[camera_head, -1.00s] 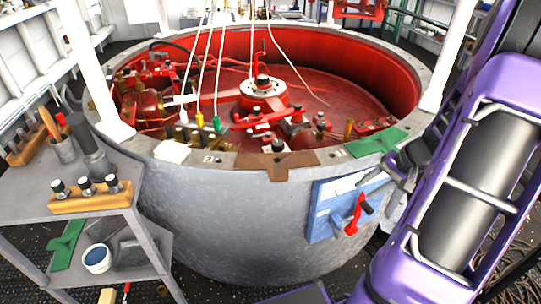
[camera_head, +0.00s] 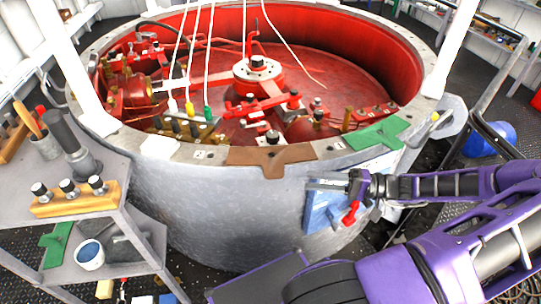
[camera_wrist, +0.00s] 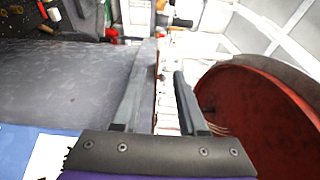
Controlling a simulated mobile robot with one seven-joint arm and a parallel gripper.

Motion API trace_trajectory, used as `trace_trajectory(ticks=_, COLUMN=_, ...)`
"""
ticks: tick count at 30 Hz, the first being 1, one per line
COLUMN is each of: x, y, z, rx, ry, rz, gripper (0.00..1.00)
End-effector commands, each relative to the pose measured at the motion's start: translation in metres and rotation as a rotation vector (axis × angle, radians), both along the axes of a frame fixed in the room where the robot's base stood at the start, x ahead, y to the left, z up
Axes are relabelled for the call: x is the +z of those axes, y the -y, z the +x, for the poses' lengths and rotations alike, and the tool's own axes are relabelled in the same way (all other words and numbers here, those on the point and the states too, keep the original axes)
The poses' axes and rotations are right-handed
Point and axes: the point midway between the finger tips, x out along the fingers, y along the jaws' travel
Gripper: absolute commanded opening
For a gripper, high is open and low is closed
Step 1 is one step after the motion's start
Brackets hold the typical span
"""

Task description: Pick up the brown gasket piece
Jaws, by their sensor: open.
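The brown gasket piece (camera_head: 270,156) lies flat on the front rim of the big round tank in the head view. A dark knob (camera_head: 272,138) stands at its back middle. My gripper (camera_head: 318,185) is to the right of the gasket and nearer the camera, beside the tank's outer wall, its fingers pointing left. It is open and empty. In the wrist view my gripper's two dark fingers (camera_wrist: 164,72) stand apart on either side of a strip of the rim. I cannot make out the gasket clearly there.
A green gasket piece (camera_head: 377,135) lies on the rim to the right. A blue panel with a red handle (camera_head: 350,213) is on the tank wall below my gripper. The grey tank rim (camera_head: 322,152) surrounds a red interior. A cart with a wooden knob holder (camera_head: 75,198) stands at left.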

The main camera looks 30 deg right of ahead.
Motion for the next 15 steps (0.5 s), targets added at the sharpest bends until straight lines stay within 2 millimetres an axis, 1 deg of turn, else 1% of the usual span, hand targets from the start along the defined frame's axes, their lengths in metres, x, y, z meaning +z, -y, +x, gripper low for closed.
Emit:
trace_trajectory(ticks=1, x=0.000, y=-0.010, z=0.006, rx=0.004, ry=0.002, rz=0.002, gripper=0.41)
trace_trajectory(ticks=3, x=0.000, y=-0.023, z=0.015, rx=0.003, ry=0.000, rz=0.002, gripper=0.41)
trace_trajectory(ticks=7, x=-0.001, y=-0.044, z=0.028, rx=0.003, ry=-0.001, rz=0.003, gripper=0.41)
trace_trajectory(ticks=10, x=-0.001, y=-0.053, z=0.036, rx=0.001, ry=-0.001, rz=0.001, gripper=0.41)
trace_trajectory(ticks=15, x=-0.001, y=-0.061, z=0.041, rx=0.001, ry=-0.002, rz=0.000, gripper=0.41)
